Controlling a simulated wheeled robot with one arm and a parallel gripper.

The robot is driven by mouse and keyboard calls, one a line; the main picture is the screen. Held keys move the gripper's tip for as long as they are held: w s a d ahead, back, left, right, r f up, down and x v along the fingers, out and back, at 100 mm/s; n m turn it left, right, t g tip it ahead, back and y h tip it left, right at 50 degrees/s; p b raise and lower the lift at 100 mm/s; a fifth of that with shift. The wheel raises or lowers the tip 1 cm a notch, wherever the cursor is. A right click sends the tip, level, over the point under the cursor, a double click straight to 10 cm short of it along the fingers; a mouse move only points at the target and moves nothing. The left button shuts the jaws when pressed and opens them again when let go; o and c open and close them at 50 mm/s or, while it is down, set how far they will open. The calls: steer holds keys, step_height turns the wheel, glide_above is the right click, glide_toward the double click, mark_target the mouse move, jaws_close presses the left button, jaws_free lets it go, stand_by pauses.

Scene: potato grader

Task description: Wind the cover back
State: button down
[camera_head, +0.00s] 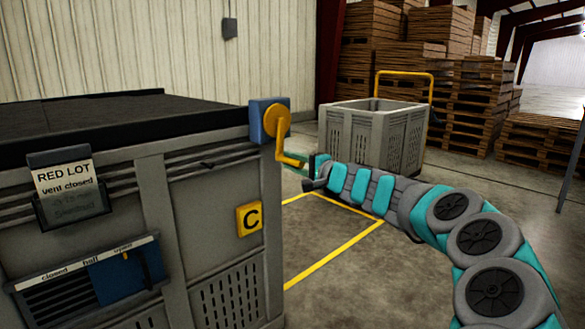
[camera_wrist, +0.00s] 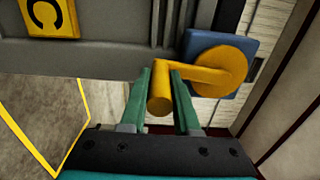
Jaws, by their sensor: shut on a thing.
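A yellow crank (camera_head: 279,132) sits on a blue mount (camera_head: 258,112) at the top right corner of a large grey bin (camera_head: 150,190). The bin's top is spread with a dark cover (camera_head: 110,112). My gripper (camera_head: 298,165) is at the crank's handle in the head view. In the wrist view the yellow handle (camera_wrist: 160,100) lies between the green fingers of my gripper (camera_wrist: 165,98), which is shut on it. The crank arm runs right to the round hub (camera_wrist: 222,72).
The bin's front carries a "RED LOT vent closed" card (camera_head: 68,180), a blue vent slide (camera_head: 125,275) and a yellow C plate (camera_head: 249,218). A grey crate on a cart (camera_head: 370,140) stands behind my arm. Wooden pallets (camera_head: 470,85) are stacked beyond. Yellow lines (camera_head: 335,255) mark the floor.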

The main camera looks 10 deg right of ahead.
steer(key=shift+s+a+r+b, duration=0.2)
steer(key=shift+s+a+b, duration=0.45)
steer(key=shift+a, duration=0.35)
steer(key=s+a+r+p, duration=0.3)
steer(key=s+a+r, duration=0.1)
steer(key=r, duration=0.5)
steer(key=shift+a+r+p, duration=0.35)
steer(key=shift+a, duration=0.2)
steer(key=w+d+r+p, duration=0.4)
steer(key=d+r+p, duration=0.1)
steer(key=r, duration=0.4)
steer(key=shift+p, duration=0.7)
